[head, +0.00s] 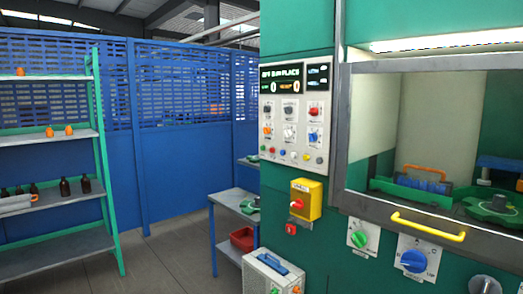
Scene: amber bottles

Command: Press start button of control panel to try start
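The control panel (297,122) is a light plate on the green machine front, near the middle of the picture. It has a dark display (284,78) at the top, rows of knobs below it, and a bottom row of small coloured buttons (288,154). The labels are too small to read, so I cannot tell which one is the start button. Neither of my grippers shows in the head view.
A yellow box with a red knob (305,200) sits below the panel. A yellow handle (428,226) sticks out under the machine window. A green shelf (65,239) with bottles is at the left. Floor between is open.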

